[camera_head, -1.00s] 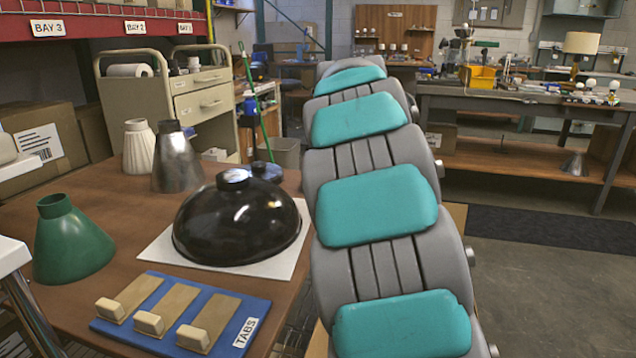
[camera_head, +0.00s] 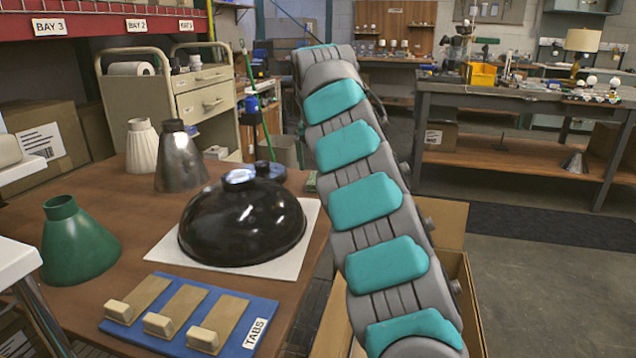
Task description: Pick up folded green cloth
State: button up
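I cannot clearly make out a folded green cloth. A small greenish patch (camera_head: 311,181) shows at the table's far right edge, partly behind my arm; I cannot tell if it is the cloth. My grey and teal arm reaches up through the middle of the view and bends over at its far end. My gripper is not visible, and the arm hides part of the area behind it.
The brown table (camera_head: 115,255) holds a glossy black dome (camera_head: 240,222) on a white sheet, a green shade (camera_head: 75,242), a metal shade (camera_head: 180,160), a white shade (camera_head: 140,147) and a blue TABS board (camera_head: 235,340). An open cardboard box (camera_head: 465,300) stands right of my arm.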

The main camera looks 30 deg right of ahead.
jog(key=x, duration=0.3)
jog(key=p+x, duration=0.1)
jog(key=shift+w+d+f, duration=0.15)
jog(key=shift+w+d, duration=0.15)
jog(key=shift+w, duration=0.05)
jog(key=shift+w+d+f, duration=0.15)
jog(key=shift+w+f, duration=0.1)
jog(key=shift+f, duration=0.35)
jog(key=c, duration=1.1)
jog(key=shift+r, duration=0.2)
